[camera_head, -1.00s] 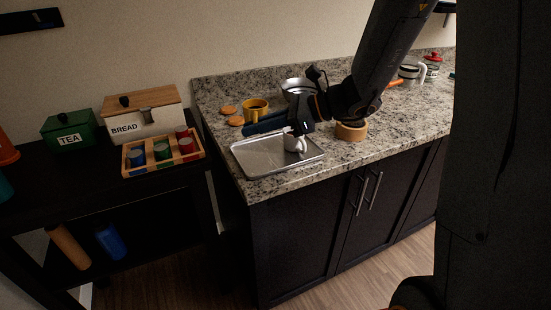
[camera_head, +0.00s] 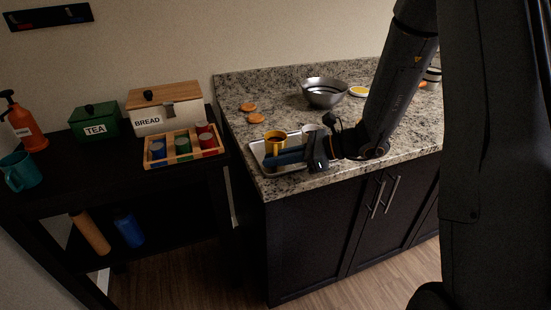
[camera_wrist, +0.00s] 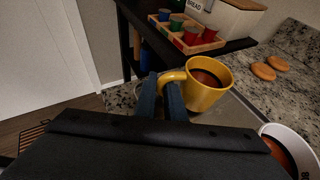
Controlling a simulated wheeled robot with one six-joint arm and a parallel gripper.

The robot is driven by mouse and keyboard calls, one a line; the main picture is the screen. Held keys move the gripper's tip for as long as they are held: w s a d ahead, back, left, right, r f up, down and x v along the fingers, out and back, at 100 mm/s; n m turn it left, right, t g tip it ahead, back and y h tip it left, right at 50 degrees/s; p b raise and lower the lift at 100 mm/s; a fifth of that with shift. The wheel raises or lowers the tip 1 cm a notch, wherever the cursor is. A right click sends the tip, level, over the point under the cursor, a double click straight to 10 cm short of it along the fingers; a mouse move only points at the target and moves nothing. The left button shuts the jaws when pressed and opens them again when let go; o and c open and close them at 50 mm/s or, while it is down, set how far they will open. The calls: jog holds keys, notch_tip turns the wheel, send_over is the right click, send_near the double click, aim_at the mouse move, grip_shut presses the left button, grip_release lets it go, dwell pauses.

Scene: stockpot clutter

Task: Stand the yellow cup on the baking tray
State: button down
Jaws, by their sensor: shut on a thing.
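The yellow cup (camera_head: 275,138) is upright over the left part of the baking tray (camera_head: 257,151), a shallow grey metal tray at the counter's left front corner. My gripper (camera_head: 272,159) is shut on the cup's handle. In the wrist view the blue fingers (camera_wrist: 163,86) pinch the handle at the left of the cup (camera_wrist: 208,97), whose inside looks dark brown. The tray (camera_wrist: 240,116) shows below and right of the cup. The cup's base is partly hidden, so I cannot tell whether it touches the tray.
A white mug (camera_head: 312,131) stands at the tray's right, close to my gripper. Two orange-brown discs (camera_head: 249,107) and a metal bowl (camera_head: 325,92) lie behind. A dark shelf with a wooden box of coloured cups (camera_head: 165,160) stands left, across a gap.

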jog(key=shift+f, duration=0.3)
jog(key=c, duration=2.1)
grip_release()
